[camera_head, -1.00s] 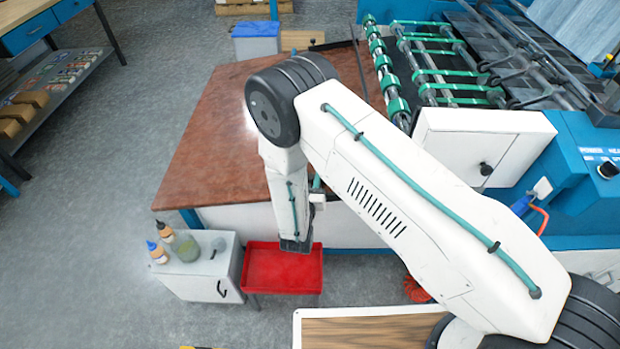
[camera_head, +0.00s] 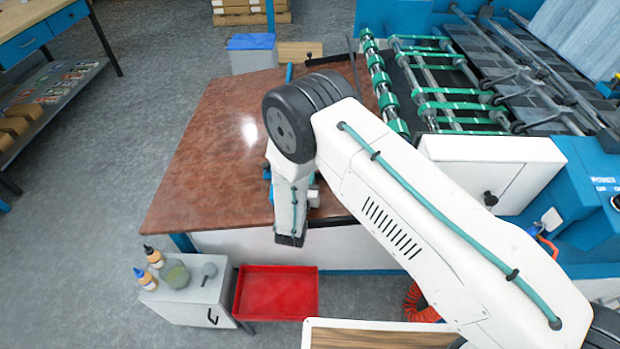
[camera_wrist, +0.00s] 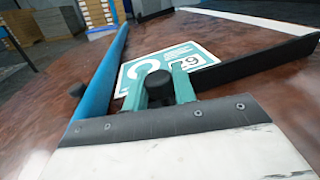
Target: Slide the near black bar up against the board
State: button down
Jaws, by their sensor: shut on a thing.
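In the wrist view, my gripper (camera_wrist: 158,75) has its two teal fingers closed on a black knob. The near black bar (camera_wrist: 258,62) runs from beside the fingers out to the right, low on the table. The board (camera_wrist: 170,62), a flat teal and white printed panel, lies just beyond the fingers and the bar. The fingers hide part of its near edge, so I cannot tell whether bar and board touch. In the head view, my forearm hides the gripper, bar and board.
A blue rail (camera_wrist: 105,75) runs along the board's left side. Another black bar (camera_wrist: 153,8) stands at the board's far end. The brown table (camera_head: 215,140) is clear to the left. A red tray (camera_head: 277,293) sits below its front edge. The green roller machine (camera_head: 440,90) is at the right.

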jog(key=w, duration=0.4)
jog(key=shift+a, duration=0.35)
jog(key=c, duration=1.2)
grip_release()
jog(key=shift+o, duration=0.2)
jog(key=shift+d, duration=0.15)
jog(key=s, duration=0.7)
jog(key=shift+s+a, duration=0.4)
